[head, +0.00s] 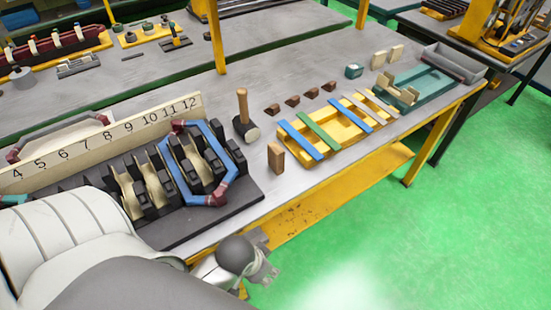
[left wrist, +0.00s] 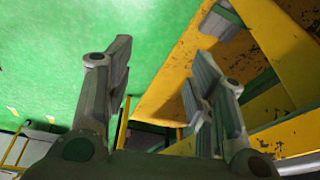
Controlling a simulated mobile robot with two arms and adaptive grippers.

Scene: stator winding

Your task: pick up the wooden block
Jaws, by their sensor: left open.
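The wooden block (head: 276,156) is a small brown block standing upright near the front edge of the workbench, between the stator fixture and the yellow tray. My left gripper (head: 266,268) is off the bench's front edge, over the green floor side, and apart from the block. In the left wrist view the left gripper (left wrist: 163,85) has its two fingers spread with nothing between them. The block does not show in that view. My right gripper is not in view.
A mallet (head: 246,131) stands behind the block. The numbered stator fixture (head: 256,187) with a blue coil is on the left, a yellow tray (head: 322,130) with coloured strips on the right. The bench's yellow lower frame (left wrist: 180,95) lies close beyond the left fingers.

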